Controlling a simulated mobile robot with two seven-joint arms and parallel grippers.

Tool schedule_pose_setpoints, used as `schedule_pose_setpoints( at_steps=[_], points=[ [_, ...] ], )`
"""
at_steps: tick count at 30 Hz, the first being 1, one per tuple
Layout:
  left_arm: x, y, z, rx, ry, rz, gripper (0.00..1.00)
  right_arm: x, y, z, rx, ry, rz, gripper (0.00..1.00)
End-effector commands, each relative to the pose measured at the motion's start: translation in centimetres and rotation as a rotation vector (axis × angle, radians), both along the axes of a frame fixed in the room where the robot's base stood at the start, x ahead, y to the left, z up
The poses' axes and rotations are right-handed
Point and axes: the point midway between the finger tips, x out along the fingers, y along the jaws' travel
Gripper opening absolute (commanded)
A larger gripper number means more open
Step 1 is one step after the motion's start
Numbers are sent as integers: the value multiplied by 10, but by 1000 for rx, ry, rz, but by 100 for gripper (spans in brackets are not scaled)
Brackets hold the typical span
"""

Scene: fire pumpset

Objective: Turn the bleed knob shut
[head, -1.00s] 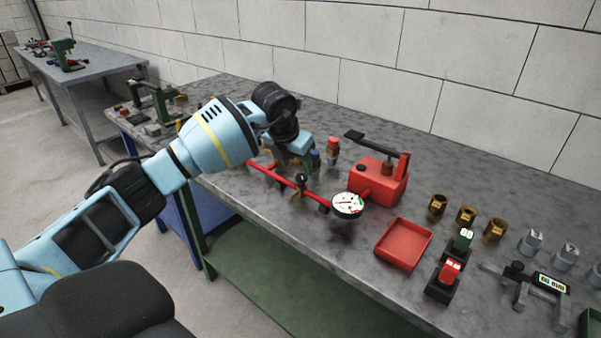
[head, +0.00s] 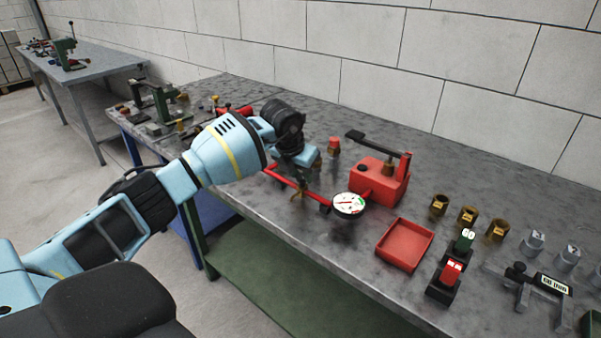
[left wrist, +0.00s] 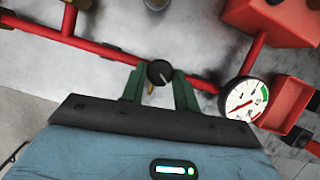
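The bleed knob is a small round black knob with a white mark (left wrist: 159,72), seen in the left wrist view in front of the red pipe (left wrist: 110,52). My left gripper (left wrist: 159,78) has its two green fingers on either side of the knob. They look spread, with little room beside it, and I cannot tell whether they touch it. In the head view my left gripper (head: 300,174) is over the red pipe (head: 283,177), and it hides the knob. A brass fitting (head: 297,194) shows just below. The right gripper is not in view.
A white-faced gauge (head: 349,204) sits at the pipe's right end, beside a red hand pump (head: 380,180). A red-topped fitting (head: 334,147) stands behind.

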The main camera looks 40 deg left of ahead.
Motion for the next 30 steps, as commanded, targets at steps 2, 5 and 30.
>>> schedule_pose_setpoints(
  at_steps=[2,5,30],
  points=[
    [0,0,0,0,0,0,8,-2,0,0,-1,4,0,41],
    [0,0,0,0,0,-2,8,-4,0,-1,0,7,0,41],
    [2,5,-2,-2,1,-545,8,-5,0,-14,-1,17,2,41]
  ],
)
